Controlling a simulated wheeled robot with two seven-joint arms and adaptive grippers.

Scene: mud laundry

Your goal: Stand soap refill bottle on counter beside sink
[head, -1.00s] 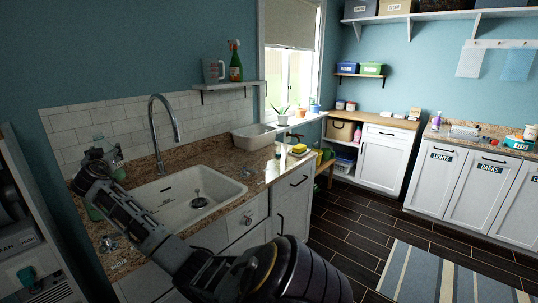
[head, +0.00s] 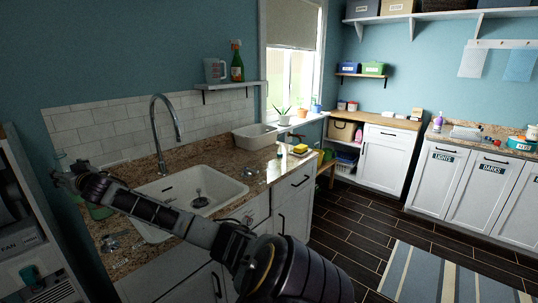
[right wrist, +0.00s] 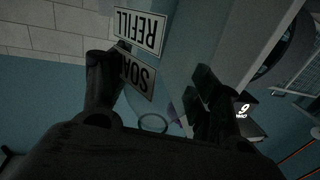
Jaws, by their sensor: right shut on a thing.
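The soap refill bottle (head: 63,160) is clear and pale at the far left of the head view, above the left end of the counter (head: 128,262). My right gripper (head: 62,180) is shut on it. In the right wrist view the bottle (right wrist: 180,45) is between my two fingers (right wrist: 155,82), its "SOAP REFILL" label upside down in the picture. The bottle's base and its clearance from the counter cannot be made out. The white sink (head: 185,185) lies to the right of the gripper, partly behind my right arm. My left gripper is not in view.
The faucet (head: 178,125) rises behind the sink. A white basin (head: 255,137) and a yellow sponge (head: 300,148) are farther right. A grey unit (head: 35,235) stands close at left.

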